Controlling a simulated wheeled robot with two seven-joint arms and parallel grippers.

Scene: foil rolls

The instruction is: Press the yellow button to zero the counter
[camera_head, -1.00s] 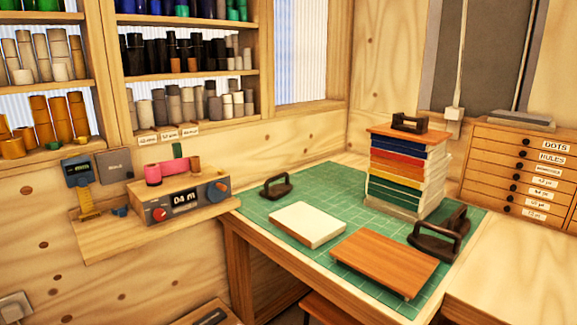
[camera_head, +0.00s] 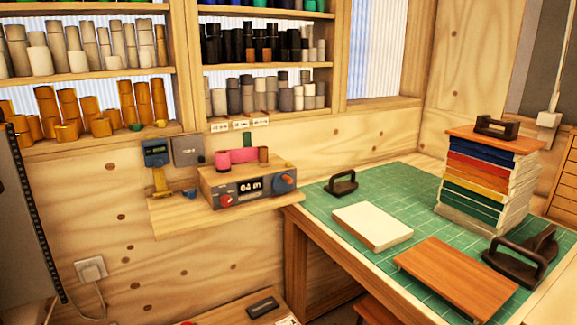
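The counter (camera_head: 248,187) is a wooden box with a grey front panel and a dark display that seems to read "04 m". It stands on a small wall shelf (camera_head: 176,225) left of the green-topped bench. A red knob (camera_head: 226,200) is at the left of its panel and a blue knob (camera_head: 284,182) at the right. A tiny yellow spot (camera_head: 288,163) shows at the box's top right; I cannot tell if it is the button. A pink roll (camera_head: 238,155) lies on top. Neither of my grippers is in view.
The bench's green mat (camera_head: 385,178) holds a cream block (camera_head: 372,227), a brown board (camera_head: 457,279), dark handled tools and a book stack (camera_head: 487,180). A dark panel (camera_head: 25,210) stands at the left edge. Shelves of rolls hang above the counter.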

